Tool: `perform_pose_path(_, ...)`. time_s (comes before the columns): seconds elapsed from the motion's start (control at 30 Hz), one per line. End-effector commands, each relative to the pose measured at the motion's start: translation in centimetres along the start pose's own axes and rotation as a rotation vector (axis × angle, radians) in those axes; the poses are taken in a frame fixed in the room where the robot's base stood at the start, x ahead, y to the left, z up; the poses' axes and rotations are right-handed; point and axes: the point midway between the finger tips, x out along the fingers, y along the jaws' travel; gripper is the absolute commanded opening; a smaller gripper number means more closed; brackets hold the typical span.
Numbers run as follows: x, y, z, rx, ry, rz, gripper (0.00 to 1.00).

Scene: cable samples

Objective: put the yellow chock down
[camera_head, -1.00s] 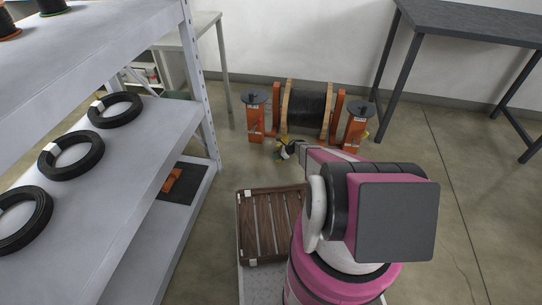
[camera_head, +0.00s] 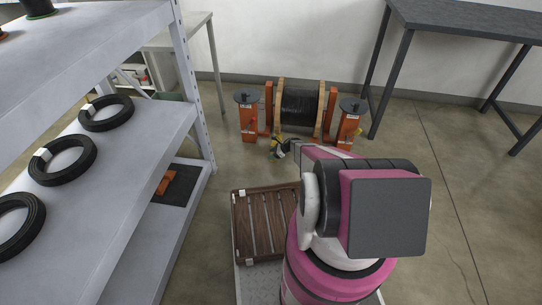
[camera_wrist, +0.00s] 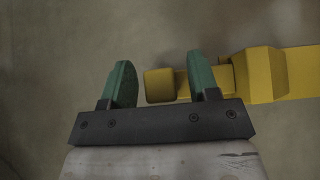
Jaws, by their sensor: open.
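The yellow chock (camera_wrist: 258,75) lies on the concrete floor in the wrist view, with a block-like end, a narrower neck and a wider body running off the right edge. My gripper (camera_wrist: 160,62) has two green fingers spread apart. The block-like end shows between the fingers, and the right finger overlaps the narrow neck in the picture. I cannot tell whether a finger touches it. In the head view my gripper (camera_head: 279,148) is small and low in front of the cable drum, with a bit of yellow beside it that is too small to make out.
A black cable drum (camera_head: 299,108) sits between orange stands (camera_head: 248,118) behind my gripper. A slatted wooden pallet (camera_head: 262,225) lies nearer, beside my arm. A grey shelf (camera_head: 120,165) with black cable coils stands on the left, and a dark table (camera_head: 470,25) at the back right. Floor on the right is clear.

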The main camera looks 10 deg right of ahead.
Motion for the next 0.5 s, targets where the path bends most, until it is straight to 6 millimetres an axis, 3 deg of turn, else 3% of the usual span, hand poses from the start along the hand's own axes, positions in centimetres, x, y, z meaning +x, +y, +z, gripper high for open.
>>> perform_pose_path(0.3,-6.4,0.1,0.2,0.000,-0.001,-0.001,0.55)
perform_pose_path(0.5,-9.5,0.1,0.1,-0.001,0.000,0.000,0.55)
